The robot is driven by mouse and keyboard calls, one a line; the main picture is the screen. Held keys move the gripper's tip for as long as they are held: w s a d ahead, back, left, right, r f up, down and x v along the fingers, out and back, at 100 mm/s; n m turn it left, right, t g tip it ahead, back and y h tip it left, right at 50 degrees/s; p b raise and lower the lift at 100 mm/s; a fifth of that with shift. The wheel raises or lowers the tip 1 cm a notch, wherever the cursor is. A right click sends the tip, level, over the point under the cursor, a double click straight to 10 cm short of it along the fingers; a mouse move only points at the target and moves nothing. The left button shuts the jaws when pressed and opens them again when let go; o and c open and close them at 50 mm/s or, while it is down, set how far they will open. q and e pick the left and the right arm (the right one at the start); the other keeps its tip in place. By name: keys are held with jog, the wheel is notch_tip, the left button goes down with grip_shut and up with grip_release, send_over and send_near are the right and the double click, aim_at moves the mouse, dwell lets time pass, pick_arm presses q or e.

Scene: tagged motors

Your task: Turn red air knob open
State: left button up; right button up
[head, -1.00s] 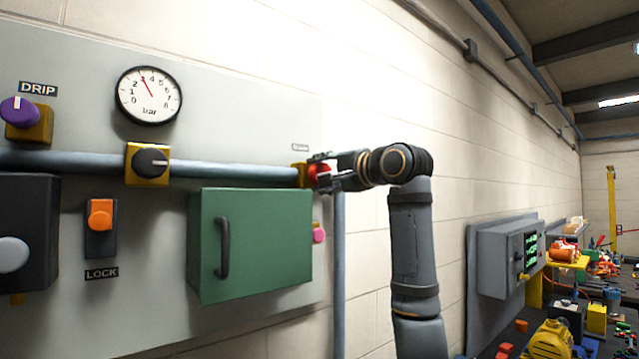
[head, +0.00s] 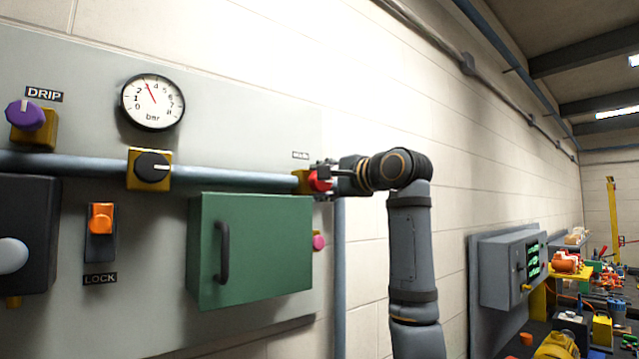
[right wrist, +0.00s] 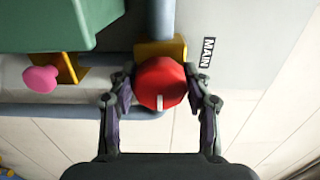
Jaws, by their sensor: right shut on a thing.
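The red air knob (head: 319,181) is on a yellow valve block (head: 301,181) at the right end of the grey pipe. It also shows in the right wrist view (right wrist: 160,83), with a white mark near its edge at the bottom of that picture. A MAIN label (right wrist: 208,52) is beside it. My right gripper (head: 325,180) is shut on the red knob, with one finger on each side of it in the right wrist view (right wrist: 160,92). My left gripper is not in view.
A green cabinet (head: 262,250) is below the pipe, with a pink button (head: 319,242) on its right side. A black knob (head: 152,167), a purple knob (head: 25,115), an orange lock switch (head: 101,218) and a round gauge (head: 152,102) are farther left.

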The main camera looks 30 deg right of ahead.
jog(key=o, duration=1.2)
jog(key=shift+d, duration=0.1)
jog(key=shift+c, duration=0.2)
jog(key=shift+s, duration=0.1)
jog(key=shift+s, duration=0.2)
jog(key=s, duration=1.1)
jog(key=shift+s+d, duration=0.25)
jog(key=shift+d, duration=0.2)
